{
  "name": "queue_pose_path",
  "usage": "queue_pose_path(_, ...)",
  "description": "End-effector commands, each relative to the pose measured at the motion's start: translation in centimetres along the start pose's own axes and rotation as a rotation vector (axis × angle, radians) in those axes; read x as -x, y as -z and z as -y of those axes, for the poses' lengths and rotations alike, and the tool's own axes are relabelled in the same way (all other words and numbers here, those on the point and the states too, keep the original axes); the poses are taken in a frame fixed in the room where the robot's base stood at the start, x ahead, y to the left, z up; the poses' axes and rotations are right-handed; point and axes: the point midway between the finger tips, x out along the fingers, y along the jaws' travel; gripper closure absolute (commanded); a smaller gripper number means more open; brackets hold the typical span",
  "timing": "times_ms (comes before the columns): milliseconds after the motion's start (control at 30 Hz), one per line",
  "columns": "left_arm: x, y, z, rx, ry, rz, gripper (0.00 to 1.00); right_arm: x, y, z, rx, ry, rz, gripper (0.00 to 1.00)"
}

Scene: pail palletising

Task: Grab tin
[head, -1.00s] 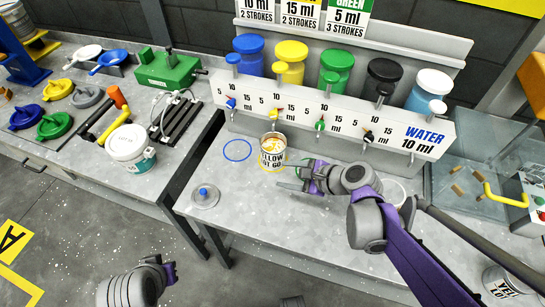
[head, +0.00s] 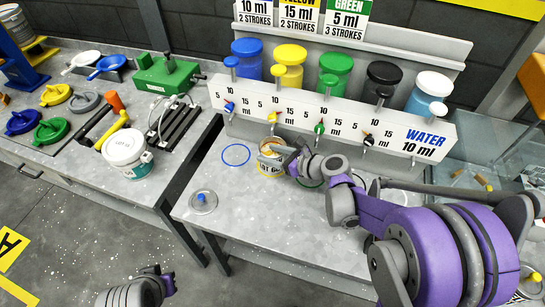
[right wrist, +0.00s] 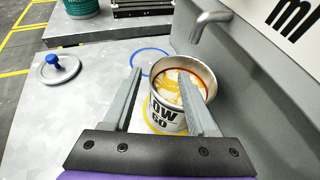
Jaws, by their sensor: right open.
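In the head view the gripper hides part of the tin. My left gripper (head: 160,282) is low at the left, away from the bench; its fingers are unclear.
A dispenser rack (head: 300,106) with several coloured pots stands behind the tin. A metal nozzle (right wrist: 209,28) hangs close by. An empty blue ring (head: 236,155) and a lid with a blue knob (head: 203,202) lie to the left. The bench front is clear.

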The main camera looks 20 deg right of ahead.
Motion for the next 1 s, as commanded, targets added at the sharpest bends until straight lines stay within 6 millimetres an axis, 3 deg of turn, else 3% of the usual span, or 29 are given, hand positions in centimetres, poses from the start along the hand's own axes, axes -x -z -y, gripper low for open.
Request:
queue_pose_path(133,0.0,0.0,0.0,0.000,0.000,0.000,1.00,-1.7,0.0,-0.1,0.000,-0.001,-0.001,0.42)
queue_pose_path(400,0.0,0.0,0.0,0.000,0.000,0.000,1.00,-2.0,0.0,0.0,0.000,0.001,-0.001,0.42)
queue_pose_path(733,0.0,0.0,0.0,0.000,0.000,0.000,1.00,-2.0,0.0,0.0,0.000,0.000,-0.001,1.00)
queue_pose_path(1000,0.0,0.0,0.0,0.000,0.000,0.000,1.00,-2.0,0.0,0.0,0.000,0.000,-0.001,1.00)
